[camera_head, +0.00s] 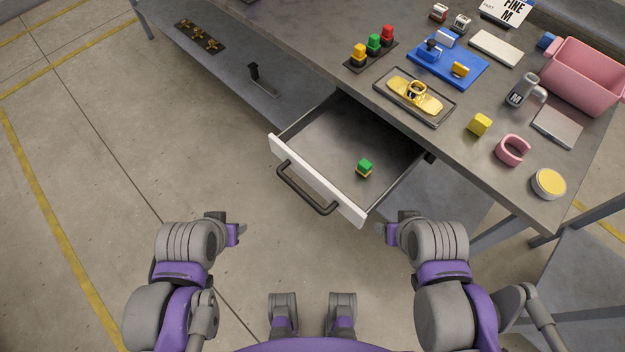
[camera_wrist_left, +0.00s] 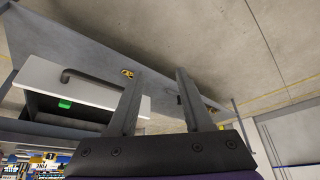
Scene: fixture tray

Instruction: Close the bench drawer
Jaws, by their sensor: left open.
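The bench drawer stands pulled out from under the bench top, its white front panel (camera_head: 318,179) facing me with a dark bar handle (camera_head: 304,190).
The bench top (camera_head: 440,150) holds a tray with a golden part (camera_head: 395,84), a blue fixture (camera_head: 470,72), colored blocks, a pink bin (camera_head: 583,75), a mug and a pink ring (camera_head: 513,150). A lower shelf (camera_head: 228,62) is at left. The floor before the drawer is clear.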

